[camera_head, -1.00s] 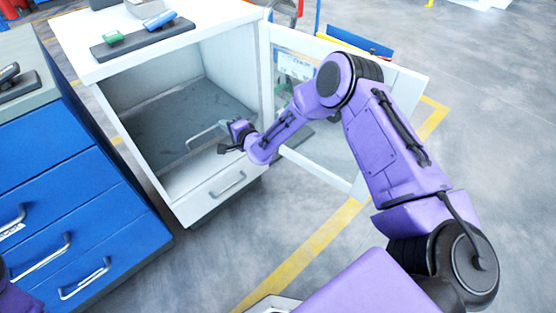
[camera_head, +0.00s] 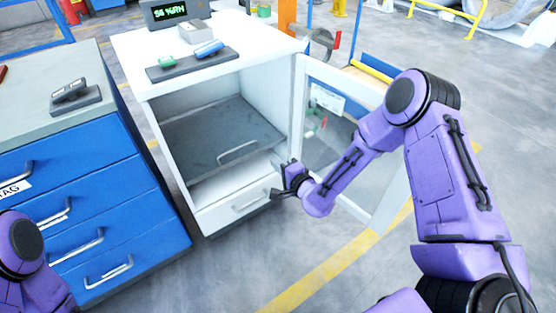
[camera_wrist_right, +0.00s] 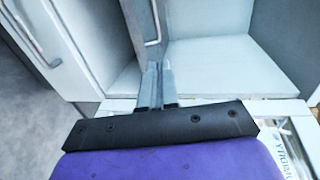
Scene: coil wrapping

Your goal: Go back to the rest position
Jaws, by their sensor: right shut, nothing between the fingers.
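My right gripper (camera_head: 282,186) is shut and empty, in front of the open white cabinet (camera_head: 222,107), between its lower drawer and its open glass door (camera_head: 335,130). In the right wrist view its two fingers (camera_wrist_right: 156,85) are pressed together with nothing held. My right arm comes in from the right, bent, in front of the door. Only a purple part of my left arm shows at the lower left of the head view; the left gripper is out of the picture.
Inside the cabinet is a dark shelf tray (camera_head: 215,140) with a handle. A blue drawer unit (camera_head: 95,200) stands at the left. A display box (camera_head: 175,12) and a dark holder (camera_head: 190,64) are on the cabinet top. Floor is clear in front.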

